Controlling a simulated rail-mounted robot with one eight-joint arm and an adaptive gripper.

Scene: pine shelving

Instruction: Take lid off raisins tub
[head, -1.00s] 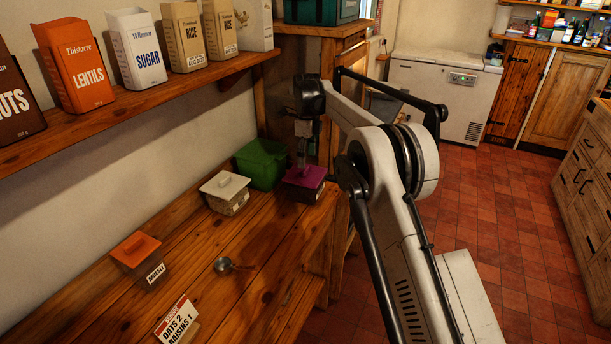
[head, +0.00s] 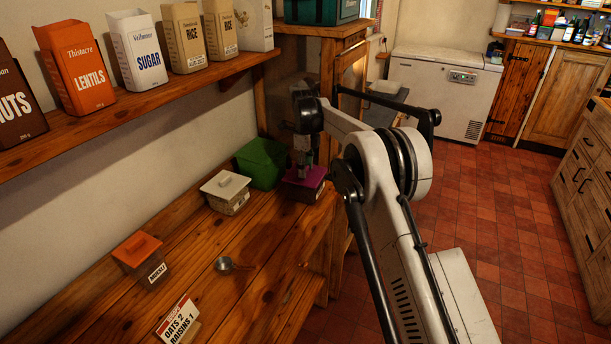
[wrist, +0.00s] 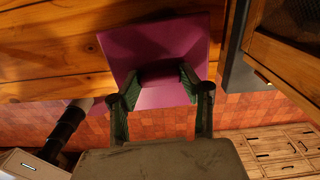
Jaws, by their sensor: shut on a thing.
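The tub with a purple lid (head: 312,184) stands at the far end of the wooden counter, its body mostly hidden and its label not readable. My gripper (head: 304,170) is above it with the fingers down at the lid. In the wrist view, my gripper (wrist: 160,88) is shut on the raised handle (wrist: 159,73) of the purple lid (wrist: 149,37), one finger on each side. The lid looks seated on the tub, with no gap that I can see.
A green bin (head: 262,163) stands close to the left of the tub. A cream-lidded tub (head: 226,187), an orange-lidded tub (head: 137,250), a small metal scoop (head: 225,264) and a sign reading oats 2, raisins 1 (head: 178,321) are nearer. Shelf (head: 130,98) above holds canisters.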

